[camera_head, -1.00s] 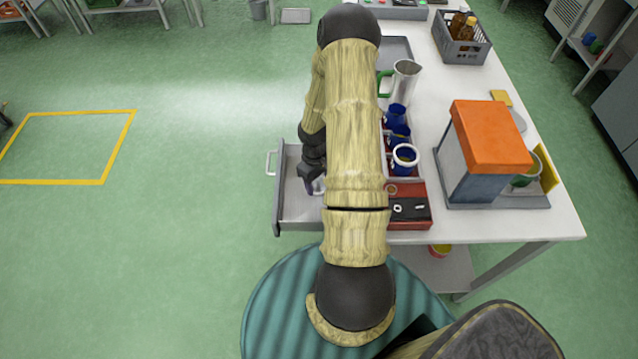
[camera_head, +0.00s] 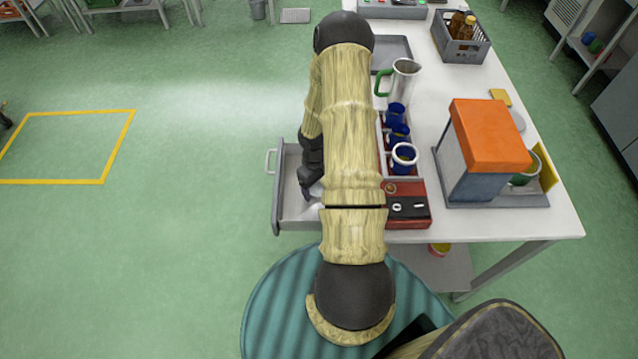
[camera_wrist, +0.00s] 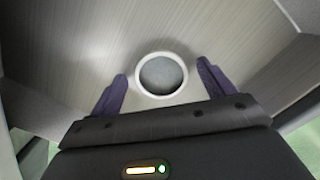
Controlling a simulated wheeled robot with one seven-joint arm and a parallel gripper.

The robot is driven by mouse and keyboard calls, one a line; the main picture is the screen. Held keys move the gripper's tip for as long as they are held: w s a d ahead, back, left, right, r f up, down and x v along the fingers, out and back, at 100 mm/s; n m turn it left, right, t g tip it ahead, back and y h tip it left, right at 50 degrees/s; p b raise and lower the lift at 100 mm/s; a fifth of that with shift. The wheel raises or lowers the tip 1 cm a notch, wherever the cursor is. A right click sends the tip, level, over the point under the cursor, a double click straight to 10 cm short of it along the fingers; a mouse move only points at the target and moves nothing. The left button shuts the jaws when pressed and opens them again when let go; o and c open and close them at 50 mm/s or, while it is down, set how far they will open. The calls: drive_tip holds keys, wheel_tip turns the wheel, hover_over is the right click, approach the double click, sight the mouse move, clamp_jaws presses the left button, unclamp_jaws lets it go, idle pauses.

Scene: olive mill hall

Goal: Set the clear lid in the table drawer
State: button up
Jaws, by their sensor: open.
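The table drawer (camera_head: 287,210) is pulled out on the left side of the table, a grey open tray. My gripper (camera_head: 314,193) is inside the drawer's outline, partly hidden by my arm. In the wrist view the clear lid (camera_wrist: 161,75), a round disc with a pale rim and greyish middle, lies on the drawer's floor (camera_wrist: 232,32). My gripper (camera_wrist: 162,72) is open, with its purple fingers on either side of the lid and visible gaps between them and its rim. In the head view I cannot make out the lid clearly.
On the table (camera_head: 455,225), a red box with a black panel (camera_head: 407,208), blue cups (camera_head: 397,135) and a steel jug (camera_head: 405,78) stand just right of my arm. An orange-topped box (camera_head: 487,140) stands farther right. The floor left of the drawer is clear.

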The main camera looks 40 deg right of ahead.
sight(316, 186)
wheel_tip(316, 186, up, 12)
drive_tip(key=w, duration=0.1)
idle(0.4)
drive_tip(key=shift+w+a+r, duration=0.1)
drive_tip(key=s+a+r+m+t, duration=0.1)
drive_tip(key=s+a+r, duration=0.3)
drive_tip(key=a+r, duration=0.5)
drive_tip(key=s+a+r+t, duration=0.2)
drive_tip(key=s+a+r, duration=0.1)
drive_tip(key=a+r, duration=0.5)
drive_tip(key=a, duration=0.2)
drive_tip(key=shift+s+a+r+m+t, duration=0.35)
drive_tip(key=shift+a+m+t, duration=0.05)
drive_tip(key=shift+d, duration=0.1)
